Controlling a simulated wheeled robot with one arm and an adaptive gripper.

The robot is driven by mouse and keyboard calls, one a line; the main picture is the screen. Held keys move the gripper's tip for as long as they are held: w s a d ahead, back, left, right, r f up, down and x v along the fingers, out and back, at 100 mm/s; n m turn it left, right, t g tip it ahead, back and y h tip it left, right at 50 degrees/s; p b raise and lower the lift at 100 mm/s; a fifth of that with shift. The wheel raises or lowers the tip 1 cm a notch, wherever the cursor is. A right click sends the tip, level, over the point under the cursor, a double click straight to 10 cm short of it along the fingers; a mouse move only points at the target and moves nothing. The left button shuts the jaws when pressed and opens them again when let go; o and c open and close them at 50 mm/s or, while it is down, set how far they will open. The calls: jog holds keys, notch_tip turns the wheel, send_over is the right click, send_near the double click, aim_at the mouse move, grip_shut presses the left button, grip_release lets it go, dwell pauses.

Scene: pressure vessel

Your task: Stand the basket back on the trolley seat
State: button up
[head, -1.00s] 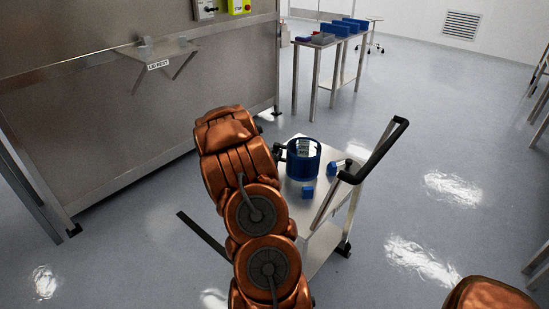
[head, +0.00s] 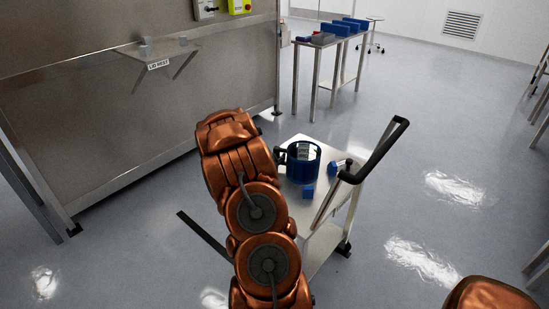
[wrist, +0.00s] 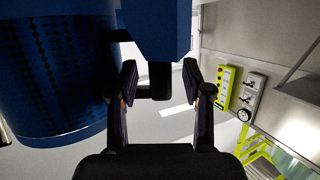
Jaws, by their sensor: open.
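The blue round basket (head: 303,168) is on the top of the white trolley (head: 297,208), with pale contents showing inside. In the wrist view its dark blue perforated wall (wrist: 50,85) fills the left side, close to my gripper (wrist: 160,95). My gripper is open, its two fingers apart. A dark bar below a blue block (wrist: 155,30) shows between the fingers, and I see no grip on it. In the head view my gripper (head: 281,155) is at the basket's left side, small and partly hidden by my arm. Whether the basket sits fully in its seat cannot be told.
Small blue blocks (head: 308,191) stand on the trolley top beside the basket. The trolley's black handle (head: 378,150) rises at right. A steel wall with a lid-rest shelf (head: 158,55) is at left. A table with blue bins (head: 335,28) stands behind.

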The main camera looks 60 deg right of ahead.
jog(key=shift+r, duration=0.1)
jog(key=v, duration=1.2)
jog(key=w+a+n+t+y, duration=0.1)
jog(key=w+a+n+y, duration=0.15)
jog(key=w+a, duration=0.4)
jog(key=w+a+n+t+y, duration=0.15)
jog(key=w+a+y, duration=0.25)
jog(key=a, duration=0.6)
jog(key=s+a+r+n+y, duration=0.15)
jog(key=a+n+y, duration=0.35)
jog(key=a, duration=1.3)
jog(key=s+a+r+n+g+y, duration=0.3)
jog(key=s+a+g, duration=0.1)
jog(key=s+a, duration=0.7)
jog(key=s+a+r+n+g, duration=0.2)
jog(key=s, duration=0.6)
jog(key=s+a+r+n+g, duration=0.1)
jog(key=s+a+r+g, duration=0.1)
jog(key=s, duration=0.6)
jog(key=shift+s+a+r+n+b, duration=0.15)
jog(key=shift+a+r+n+b, duration=0.25)
jog(key=shift+r, duration=0.3)
